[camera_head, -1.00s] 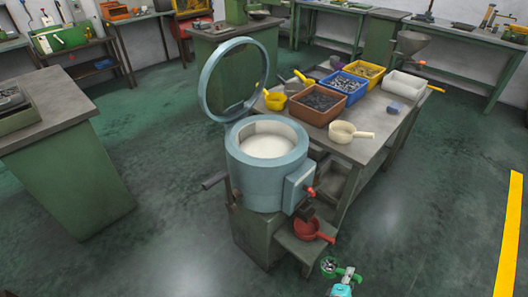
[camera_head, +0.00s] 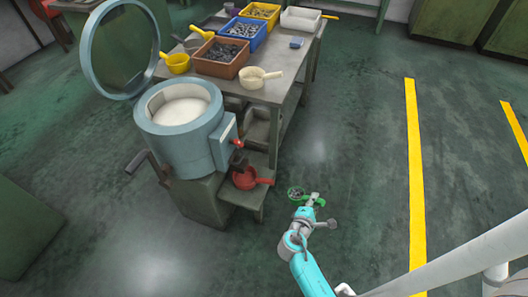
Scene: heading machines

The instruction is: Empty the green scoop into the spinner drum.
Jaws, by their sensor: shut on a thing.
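The spinner drum (camera_head: 178,140) is a blue-grey round tub with a pale inside, standing on a green base at left centre. Its ring-shaped lid (camera_head: 84,60) stands open behind it. My gripper (camera_head: 311,201) is shut on the green scoop (camera_head: 295,193), right of the drum and apart from it. The scoop's bowl points left and holds small grey pieces, too small to make out. The gripper's fingers are small in view and partly merge with the scoop's handle.
A red scoop (camera_head: 243,178) sits on a low shelf beside the drum. The bench behind holds a brown bin (camera_head: 220,70), a blue bin (camera_head: 240,45), a yellow scoop (camera_head: 178,64) and a cream scoop (camera_head: 253,83). A crank handle (camera_head: 136,161) juts left. Floor right of the drum is clear.

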